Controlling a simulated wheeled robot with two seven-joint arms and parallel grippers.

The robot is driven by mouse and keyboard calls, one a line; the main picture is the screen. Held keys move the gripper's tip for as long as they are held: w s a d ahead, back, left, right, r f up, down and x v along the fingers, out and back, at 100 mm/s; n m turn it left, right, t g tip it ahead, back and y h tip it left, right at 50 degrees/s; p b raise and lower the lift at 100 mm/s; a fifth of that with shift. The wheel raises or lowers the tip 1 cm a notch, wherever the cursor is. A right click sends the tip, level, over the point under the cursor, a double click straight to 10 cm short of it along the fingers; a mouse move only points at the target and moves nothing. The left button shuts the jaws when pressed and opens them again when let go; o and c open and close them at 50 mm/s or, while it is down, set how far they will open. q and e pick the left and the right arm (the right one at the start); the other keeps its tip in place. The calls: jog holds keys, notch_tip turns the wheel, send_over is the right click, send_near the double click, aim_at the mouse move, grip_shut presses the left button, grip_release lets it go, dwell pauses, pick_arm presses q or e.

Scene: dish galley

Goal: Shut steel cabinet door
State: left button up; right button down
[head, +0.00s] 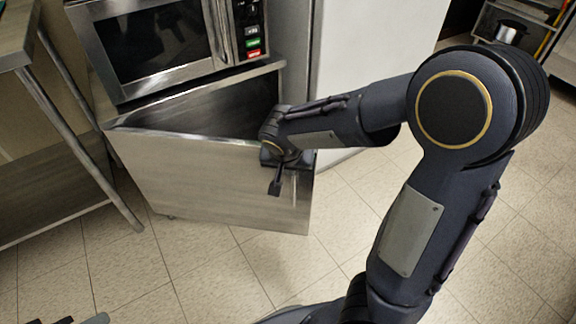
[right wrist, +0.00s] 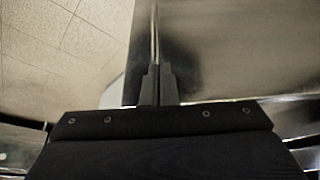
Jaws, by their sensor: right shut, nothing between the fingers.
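The steel cabinet door (head: 210,185) stands part open below the microwave. It joins the cabinet at the left, and its right edge is swung out, leaving a dark wedge-shaped gap (head: 215,110) above it. A slim upright handle (head: 293,190) is near the door's free edge. My right gripper (head: 275,187) is at the outer face near that edge, shut and empty. In the right wrist view, the shut fingers (right wrist: 158,85) point at the door (right wrist: 235,50) by the thin handle line; I cannot tell whether they touch. My left gripper is not clearly seen.
A microwave (head: 160,40) sits on top of the cabinet. A steel table (head: 20,45) with legs and a lower shelf stands at the left. A pale upright panel (head: 370,45) is behind my right arm. Tiled floor (head: 220,275) in front of the door is clear.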

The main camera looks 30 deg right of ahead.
pick_arm(q)
jog(key=shift+f+b, duration=0.4)
jog(key=shift+f, duration=0.35)
pick_arm(e)
jog(key=w+d, duration=0.1)
jog(key=w+d+f, duration=0.1)
jog(key=w, duration=0.1)
jog(key=shift+w+d+f, duration=0.25)
jog(key=shift+w+d, duration=0.1)
jog(key=shift+d, duration=0.05)
